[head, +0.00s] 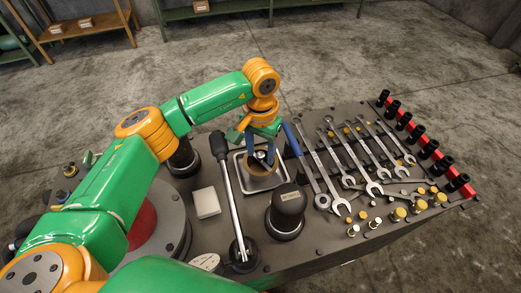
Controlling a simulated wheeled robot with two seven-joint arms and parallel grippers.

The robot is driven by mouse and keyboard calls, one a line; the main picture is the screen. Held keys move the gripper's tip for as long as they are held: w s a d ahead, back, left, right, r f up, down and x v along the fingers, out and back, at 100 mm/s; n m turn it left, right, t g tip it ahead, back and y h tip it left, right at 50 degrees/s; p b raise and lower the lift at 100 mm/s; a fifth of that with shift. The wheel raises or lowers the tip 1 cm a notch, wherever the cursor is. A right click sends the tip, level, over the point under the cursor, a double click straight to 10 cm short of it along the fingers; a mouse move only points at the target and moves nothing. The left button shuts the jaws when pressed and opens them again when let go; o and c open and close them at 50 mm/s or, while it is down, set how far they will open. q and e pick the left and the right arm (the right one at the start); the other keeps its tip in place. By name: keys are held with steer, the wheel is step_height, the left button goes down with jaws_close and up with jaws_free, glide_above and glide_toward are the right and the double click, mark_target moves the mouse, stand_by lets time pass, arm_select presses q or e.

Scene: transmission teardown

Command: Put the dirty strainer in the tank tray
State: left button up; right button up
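A square metal tray (269,189) with a pale rim sits near the middle of the bench, and I take it for the tank tray. A tan, round-looking part (262,170) shows inside it; I cannot tell whether this is the dirty strainer or part of the tray. My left gripper (261,157) points down over the tray, its two dark fingers apart. A small grey shape shows between the fingertips, partly hidden by them. I cannot tell whether the fingers grip it. My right gripper is out of view.
A black cylinder (287,209) stands in front. Wrenches (350,155), bolts and a red socket rail (430,147) crowd the right side.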

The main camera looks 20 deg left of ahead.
arm_select(q)
steer(key=shift+r, duration=0.35)
step_height(320, 180, up, 6)
steer(key=shift+f+b, duration=0.15)
steer(key=shift+b, duration=0.7)
step_height(320, 180, up, 6)
steer(key=shift+f, duration=0.1)
